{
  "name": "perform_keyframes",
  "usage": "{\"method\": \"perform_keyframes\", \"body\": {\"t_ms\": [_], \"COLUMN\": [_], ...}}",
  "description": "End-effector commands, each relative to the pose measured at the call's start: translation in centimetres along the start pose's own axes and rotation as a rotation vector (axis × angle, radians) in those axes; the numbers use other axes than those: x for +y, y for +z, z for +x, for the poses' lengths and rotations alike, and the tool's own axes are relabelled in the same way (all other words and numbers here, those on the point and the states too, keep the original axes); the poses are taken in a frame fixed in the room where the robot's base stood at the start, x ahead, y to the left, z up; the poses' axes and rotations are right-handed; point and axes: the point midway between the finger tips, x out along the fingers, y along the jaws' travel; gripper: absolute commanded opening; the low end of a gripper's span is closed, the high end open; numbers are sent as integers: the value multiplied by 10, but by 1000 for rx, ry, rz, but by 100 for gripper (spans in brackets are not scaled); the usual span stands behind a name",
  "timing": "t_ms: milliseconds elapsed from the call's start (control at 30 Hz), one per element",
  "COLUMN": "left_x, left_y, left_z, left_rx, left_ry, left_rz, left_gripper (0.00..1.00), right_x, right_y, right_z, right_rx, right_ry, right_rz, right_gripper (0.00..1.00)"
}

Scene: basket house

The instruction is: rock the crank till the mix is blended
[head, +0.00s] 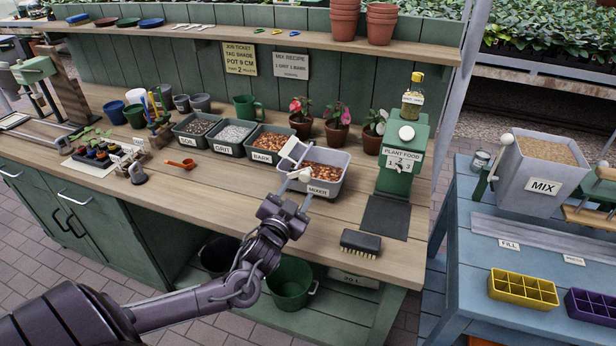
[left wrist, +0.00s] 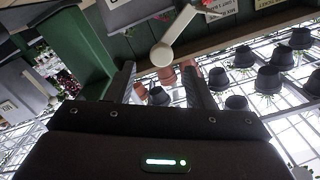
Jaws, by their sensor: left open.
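The mixer (head: 325,190) is a grey tub labelled MIXER near the front edge of the wooden bench. Brown, bark-like chunks (head: 323,176) show inside it. Its pale crank (head: 292,152) stands at the left side, with a round whitish knob (head: 306,175) toward me. My left gripper (head: 295,194) is open just in front of the knob. In the left wrist view the knob (left wrist: 161,55) lies between the lines of the two fingers (left wrist: 158,78), near their tips; I see no grip on it. My right gripper is not in view.
Bins of soil (head: 198,128), grit (head: 232,134) and bark (head: 268,142) stand left of the mixer. Right of it are a green plant food dispenser (head: 403,150) and a brush (head: 361,242). Potted flowers (head: 338,128) stand behind. Bare bench lies left of the mixer's front.

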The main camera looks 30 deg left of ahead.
Motion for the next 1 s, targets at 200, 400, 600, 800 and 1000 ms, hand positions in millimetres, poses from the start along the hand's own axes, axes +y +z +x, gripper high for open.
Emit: {"method": "perform_keyframes", "body": {"t_ms": [200,400,600,800,1000], "left_x": [-2,-1,0,0,0], "left_y": [-3,-2,-1,0,0], "left_z": [34,60,70,71,70], "left_rx": [2,0,0,-1,-1], "left_ry": [-3,-3,-2,-1,-1], "left_rz": [2,2,3,3,3], "left_gripper": [48,48,48,48,27], "right_x": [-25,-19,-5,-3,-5], "right_y": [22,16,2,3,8], "right_z": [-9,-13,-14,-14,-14], "right_rx": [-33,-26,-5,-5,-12], "right_ry": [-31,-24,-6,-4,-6], "right_rz": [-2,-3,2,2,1], "right_gripper": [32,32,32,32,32]}}
